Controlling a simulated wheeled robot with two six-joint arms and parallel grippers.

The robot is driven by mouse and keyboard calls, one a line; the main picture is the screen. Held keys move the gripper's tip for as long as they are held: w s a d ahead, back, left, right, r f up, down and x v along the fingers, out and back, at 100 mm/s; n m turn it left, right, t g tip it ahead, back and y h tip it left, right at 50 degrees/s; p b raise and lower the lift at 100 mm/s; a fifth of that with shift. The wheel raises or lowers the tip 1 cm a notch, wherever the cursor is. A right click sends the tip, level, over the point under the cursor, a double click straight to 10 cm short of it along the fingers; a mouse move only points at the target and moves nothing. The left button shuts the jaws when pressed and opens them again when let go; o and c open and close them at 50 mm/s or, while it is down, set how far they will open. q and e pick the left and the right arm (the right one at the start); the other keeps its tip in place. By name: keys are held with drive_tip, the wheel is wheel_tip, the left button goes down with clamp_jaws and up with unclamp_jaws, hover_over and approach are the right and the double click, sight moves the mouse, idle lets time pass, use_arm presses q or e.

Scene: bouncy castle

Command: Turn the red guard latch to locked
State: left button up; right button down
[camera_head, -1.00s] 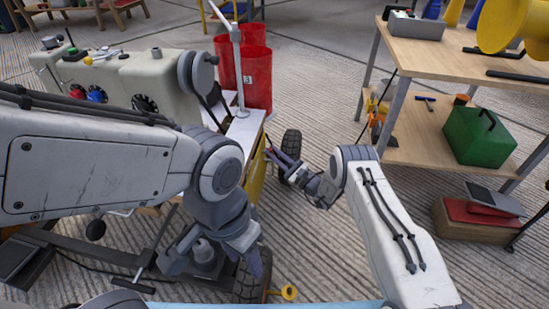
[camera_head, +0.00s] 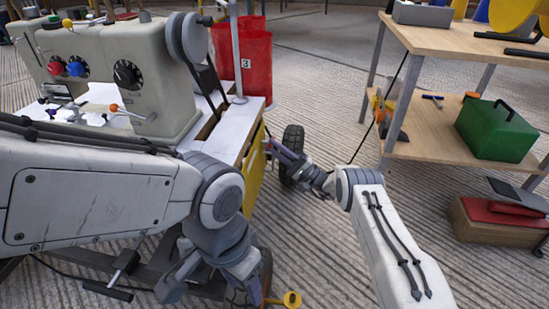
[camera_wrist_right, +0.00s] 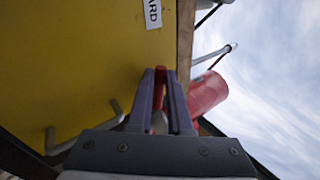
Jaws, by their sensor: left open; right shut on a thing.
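The red guard latch (camera_wrist_right: 158,75) shows as a narrow red strip between the fingers of my right gripper (camera_wrist_right: 160,78) in the right wrist view. That gripper is shut on it, at the edge of a yellow panel (camera_wrist_right: 75,60) with a partly cut-off label ending in "ARD". The fingers hide most of the latch. In the head view, my right gripper (camera_head: 272,148) is beside the yellow panel (camera_head: 253,178) under the white machine bench; the latch itself cannot be made out there. My left gripper (camera_head: 213,283) is open and empty, low in front of the bench.
A sewing machine (camera_head: 160,75) stands on the white bench top (camera_head: 232,130). Red bins (camera_head: 245,70) stand behind it. A wooden shelf table (camera_head: 455,45) with a green box (camera_head: 495,130) is at right.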

use_arm(q)
drive_tip(key=shift+f+b, duration=1.6)
drive_tip(key=shift+f, duration=0.55)
use_arm(e)
drive_tip(key=shift+f+n+g+y, duration=0.15)
drive_tip(key=shift+n+g+y, duration=0.15)
drive_tip(key=shift+n+g, duration=0.65)
drive_tip(key=shift+f+n+g+y, duration=0.1)
drive_tip(key=shift+n+g+y, duration=0.2)
drive_tip(key=shift+n+g, duration=0.65)
drive_tip(key=shift+w+n+t, duration=0.1)
drive_tip(key=shift+n+t, duration=0.2)
drive_tip(key=c, duration=0.8)
unclamp_jaws()
drive_tip(key=shift+c, duration=0.2)
use_arm(q)
drive_tip(key=shift+r+p, duration=0.6)
use_arm(e)
drive_tip(key=v, duration=1)
drive_tip(key=shift+d, duration=0.25)
